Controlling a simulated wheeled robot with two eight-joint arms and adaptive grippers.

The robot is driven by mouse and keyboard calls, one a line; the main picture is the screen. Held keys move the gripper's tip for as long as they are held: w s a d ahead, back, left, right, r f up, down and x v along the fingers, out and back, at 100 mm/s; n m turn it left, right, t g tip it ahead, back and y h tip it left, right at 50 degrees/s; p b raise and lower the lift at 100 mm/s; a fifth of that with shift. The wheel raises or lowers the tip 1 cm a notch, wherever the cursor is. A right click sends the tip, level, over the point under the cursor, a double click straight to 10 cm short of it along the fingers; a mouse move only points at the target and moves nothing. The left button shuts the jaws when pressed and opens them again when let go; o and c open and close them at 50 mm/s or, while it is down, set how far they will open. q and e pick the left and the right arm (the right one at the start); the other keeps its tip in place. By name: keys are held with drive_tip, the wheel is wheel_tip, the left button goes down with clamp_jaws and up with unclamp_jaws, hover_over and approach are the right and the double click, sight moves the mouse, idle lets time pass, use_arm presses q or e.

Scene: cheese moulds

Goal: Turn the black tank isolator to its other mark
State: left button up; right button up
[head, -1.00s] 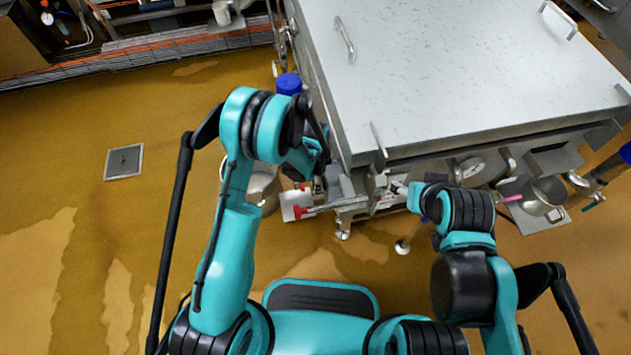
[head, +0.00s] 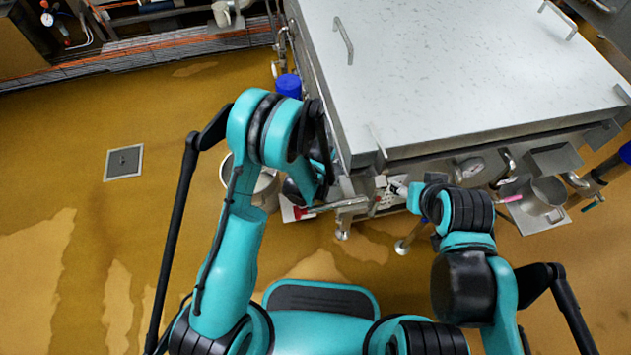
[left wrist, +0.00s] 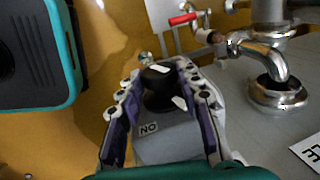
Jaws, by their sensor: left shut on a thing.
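The black tank isolator knob (left wrist: 160,88) stands on a grey box (left wrist: 168,140) in the left wrist view. A small white label on the box, near the knob, reads "NO" as seen here, which may be ON upside down. My left gripper (left wrist: 163,76) is shut on the knob, with one finger on each side of it. In the head view my left arm covers the knob. My right gripper (head: 396,188) is small in the head view, near the tank's front right of the knob area; I cannot tell its jaws.
The large steel tank (head: 450,75) fills the upper right. A red-handled valve (left wrist: 183,19) and a chrome pipe fitting (left wrist: 275,60) are close to the left gripper. A metal bucket (head: 268,185) is behind my left arm. The yellow floor at left is clear.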

use_arm(q)
drive_tip(key=o, duration=1.2)
drive_tip(key=shift+c, duration=0.2)
drive_tip(key=v, duration=1.2)
drive_tip(key=shift+s, duration=0.1)
